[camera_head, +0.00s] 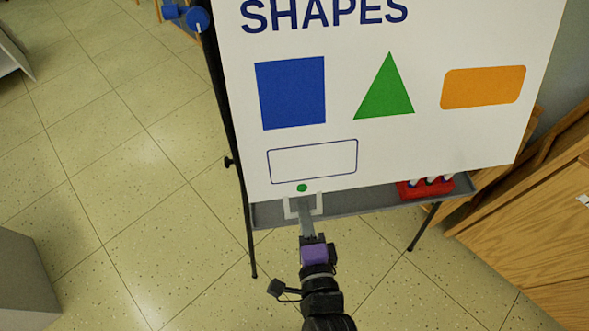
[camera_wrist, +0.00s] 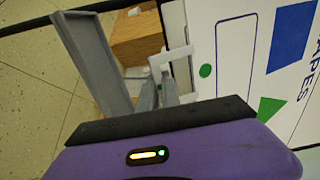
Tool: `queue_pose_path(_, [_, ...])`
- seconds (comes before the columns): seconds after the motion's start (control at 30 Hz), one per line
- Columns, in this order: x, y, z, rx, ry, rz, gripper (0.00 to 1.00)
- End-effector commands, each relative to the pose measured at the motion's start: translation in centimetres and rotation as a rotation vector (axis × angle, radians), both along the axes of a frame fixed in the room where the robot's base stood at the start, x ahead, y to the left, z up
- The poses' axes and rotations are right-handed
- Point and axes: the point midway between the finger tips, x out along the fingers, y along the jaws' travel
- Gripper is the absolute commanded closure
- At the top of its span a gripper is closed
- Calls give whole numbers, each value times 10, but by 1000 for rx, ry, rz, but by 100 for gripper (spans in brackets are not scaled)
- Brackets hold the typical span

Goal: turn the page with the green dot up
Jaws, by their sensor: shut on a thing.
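The page (camera_head: 340,130) with the green dot is the white sheet headed "SHAPES" on an easel. It bears a blue square, a green triangle, an orange rectangle and an empty outlined box. The green dot (camera_head: 302,188) is near its bottom edge; it also shows in the wrist view (camera_wrist: 205,70). A white U-shaped tab (camera_head: 319,205) hangs at the bottom edge just below the dot. My gripper (camera_head: 304,208) is shut on this tab, and its fingers (camera_wrist: 167,92) meet the white tab (camera_wrist: 172,58) in the wrist view. The page hangs flat.
A grey easel tray (camera_head: 370,205) runs under the page, with a red holder (camera_head: 425,189) of markers at its right. Thin dark easel legs stand on the tiled floor (camera_head: 110,190). Wooden furniture (camera_head: 540,220) is close on the right. The floor at left is mostly clear.

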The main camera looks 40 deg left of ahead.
Motion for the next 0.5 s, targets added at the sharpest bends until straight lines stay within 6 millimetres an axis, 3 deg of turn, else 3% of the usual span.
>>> queue_pose_path(0.03, [-1,-2,9,9,-6,-2,100])
queue_pose_path(0.5, [-21,-27,29,12,-10,-2,100])
